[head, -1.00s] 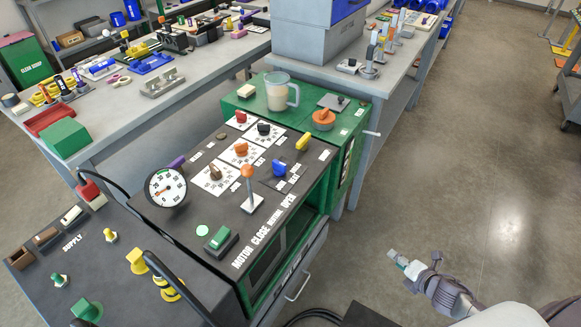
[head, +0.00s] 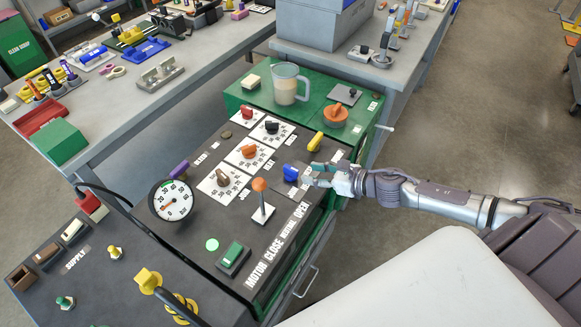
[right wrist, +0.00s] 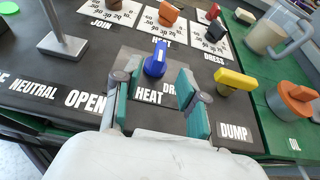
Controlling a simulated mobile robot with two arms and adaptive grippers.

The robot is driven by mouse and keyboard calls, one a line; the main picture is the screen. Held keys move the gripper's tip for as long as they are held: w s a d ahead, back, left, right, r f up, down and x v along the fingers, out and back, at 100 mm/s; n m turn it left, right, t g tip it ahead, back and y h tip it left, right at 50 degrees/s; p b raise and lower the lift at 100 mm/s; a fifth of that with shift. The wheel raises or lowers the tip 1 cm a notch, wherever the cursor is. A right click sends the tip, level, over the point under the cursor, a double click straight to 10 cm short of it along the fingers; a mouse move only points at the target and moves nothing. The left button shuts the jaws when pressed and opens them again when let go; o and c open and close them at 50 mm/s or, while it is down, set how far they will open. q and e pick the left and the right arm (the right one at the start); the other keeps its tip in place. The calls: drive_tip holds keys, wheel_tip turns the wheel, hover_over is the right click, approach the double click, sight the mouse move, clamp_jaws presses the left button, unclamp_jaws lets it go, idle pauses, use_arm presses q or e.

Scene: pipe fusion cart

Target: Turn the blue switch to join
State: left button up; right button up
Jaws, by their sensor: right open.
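The blue switch (head: 291,173) sits on the dark top panel of the cart, left of my right gripper's fingertips in the head view. In the right wrist view the blue switch (right wrist: 156,60) stands just beyond the fingers, roughly between them, with HEAT and part of another word on the plate in front of it. My right gripper (head: 310,175) is open and empty, its fingers (right wrist: 158,100) spread over the panel. The JOIN label (right wrist: 101,24) shows under a dial plate at the upper left of the wrist view. My left gripper is not in view.
The orange-knobbed lever (head: 262,200) stands left of the blue switch. A yellow switch (head: 315,141) is close behind it. A pressure gauge (head: 172,201), a green button (head: 232,255) and a measuring jug (head: 287,84) are also on the cart.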

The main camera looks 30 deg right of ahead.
sight(297, 170)
drive_tip(key=p+x, duration=0.1)
drive_tip(key=x, duration=0.7)
drive_tip(key=shift+w, duration=0.1)
drive_tip(key=shift+c, duration=0.2)
clamp_jaws()
